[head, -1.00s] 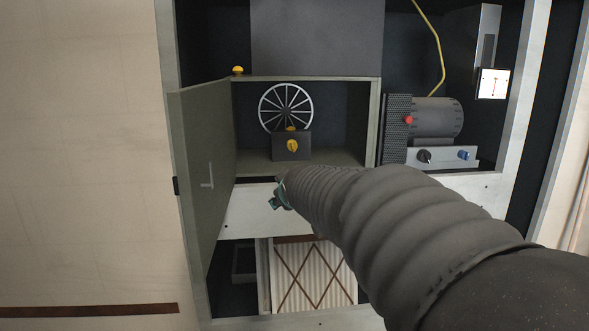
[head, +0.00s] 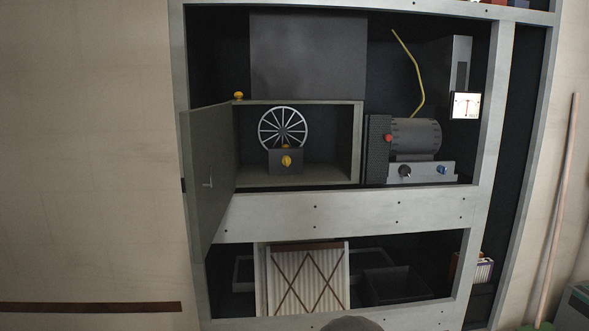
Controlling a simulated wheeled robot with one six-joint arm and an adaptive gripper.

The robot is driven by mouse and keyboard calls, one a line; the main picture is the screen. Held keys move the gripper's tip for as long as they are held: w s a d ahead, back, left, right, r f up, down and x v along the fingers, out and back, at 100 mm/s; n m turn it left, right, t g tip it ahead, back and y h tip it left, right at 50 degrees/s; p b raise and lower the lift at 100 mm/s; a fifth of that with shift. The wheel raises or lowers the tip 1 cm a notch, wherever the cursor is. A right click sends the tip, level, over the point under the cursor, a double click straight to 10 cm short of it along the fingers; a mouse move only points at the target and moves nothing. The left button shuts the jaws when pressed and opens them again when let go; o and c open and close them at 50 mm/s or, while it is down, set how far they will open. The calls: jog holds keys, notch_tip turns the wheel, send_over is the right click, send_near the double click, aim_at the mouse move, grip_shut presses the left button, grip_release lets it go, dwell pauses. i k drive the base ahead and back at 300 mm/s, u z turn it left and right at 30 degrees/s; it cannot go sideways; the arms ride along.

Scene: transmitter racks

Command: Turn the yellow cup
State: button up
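No plain drinking cup shows in the head view. A small yellow knob or cup-like part (head: 286,161) is on the front of a dark box (head: 275,167) inside the open compartment, with a smaller yellow bit just above it. Another small yellow cap (head: 238,96) sits on the compartment's top left corner. I cannot tell which of these is the yellow cup. My gripper is out of view; only a dark rounded bit, probably my arm, shows at the bottom edge.
A spoked wheel (head: 283,127) stands behind the dark box. The compartment's grey door (head: 211,175) is swung open to the left. Right of it are a motor with a red button (head: 388,138), a panel with black and blue knobs (head: 421,172) and a lit meter (head: 465,105).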

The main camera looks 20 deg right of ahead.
aim_at(286, 160)
jog(key=u, duration=0.05)
jog(key=k, duration=0.7)
jog(key=z, duration=1.1)
jog(key=i, duration=1.65)
jog(key=u, duration=0.7)
jog(key=i, duration=0.5)
jog(key=u, duration=0.4)
